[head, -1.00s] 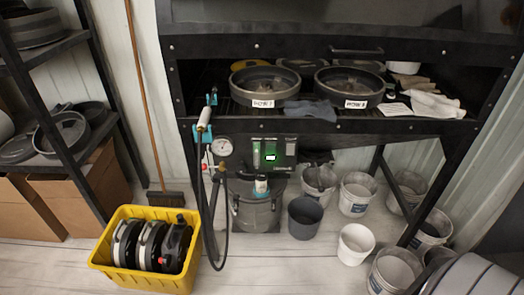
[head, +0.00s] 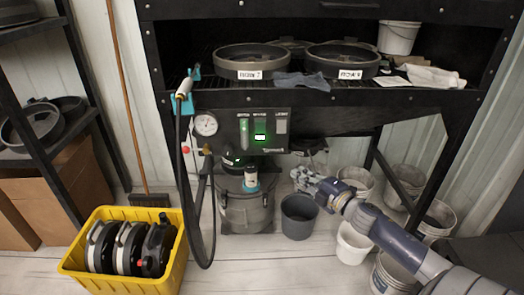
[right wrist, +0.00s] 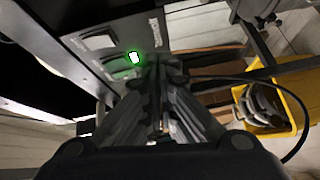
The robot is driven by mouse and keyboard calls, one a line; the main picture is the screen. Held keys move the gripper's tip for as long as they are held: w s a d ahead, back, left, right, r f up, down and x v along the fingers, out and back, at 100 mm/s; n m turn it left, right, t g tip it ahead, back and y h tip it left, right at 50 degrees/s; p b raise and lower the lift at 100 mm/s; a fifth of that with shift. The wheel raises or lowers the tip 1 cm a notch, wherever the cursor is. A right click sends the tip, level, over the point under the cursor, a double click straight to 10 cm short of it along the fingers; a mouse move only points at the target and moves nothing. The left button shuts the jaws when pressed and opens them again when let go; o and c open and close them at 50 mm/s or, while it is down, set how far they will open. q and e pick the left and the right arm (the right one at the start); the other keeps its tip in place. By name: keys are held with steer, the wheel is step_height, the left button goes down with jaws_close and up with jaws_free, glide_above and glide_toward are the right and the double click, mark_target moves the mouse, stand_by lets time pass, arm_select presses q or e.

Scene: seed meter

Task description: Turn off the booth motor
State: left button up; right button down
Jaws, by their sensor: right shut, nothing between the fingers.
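The control panel (head: 262,132) hangs under the front edge of the booth, with three rocker switches side by side. The left switch (head: 244,133) has a small label that may read "motor". The middle switch (head: 260,130) has a bright green light at its lower end. The right switch (head: 281,127) is unlit and seems labelled "light". The green light also shows in the right wrist view (right wrist: 134,58), beyond the fingers. My right gripper (head: 298,175) is shut and empty, below and right of the panel, apart from it. My left gripper is out of view.
A pressure gauge (head: 205,124) and a hanging black hose (head: 186,205) are left of the panel. A grey canister (head: 245,205) and a dark bucket (head: 299,217) stand below. A yellow crate (head: 75,262) is at lower left. Pans (head: 252,60) sit on the booth shelf.

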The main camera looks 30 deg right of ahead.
mark_target(262, 132)
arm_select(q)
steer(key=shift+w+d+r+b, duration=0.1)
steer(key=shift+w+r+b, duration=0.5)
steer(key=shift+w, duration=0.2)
arm_select(e)
steer(key=a+r+n+t+y, duration=0.1)
steer(key=a+r+n+y, duration=0.2)
steer(key=a+r+n, duration=0.2)
step_height(262, 132, up, 4)
steer(key=shift+w+a+f+y, duration=0.1)
steer(key=shift+w+a+y, duration=0.05)
steer(key=shift+w+y, duration=0.2)
steer(key=shift+w+d+x, duration=0.1)
steer(key=shift+d+x, duration=0.4)
steer(key=shift+x, duration=1.65)
steer(key=shift+w+d+x, duration=0.15)
steer(key=shift+d+x, duration=0.35)
steer(key=shift+x, duration=1.6)
steer(key=shift+w+d+x, duration=0.1)
steer(key=shift+d+x, duration=0.4)
steer(key=shift+x, duration=1.65)
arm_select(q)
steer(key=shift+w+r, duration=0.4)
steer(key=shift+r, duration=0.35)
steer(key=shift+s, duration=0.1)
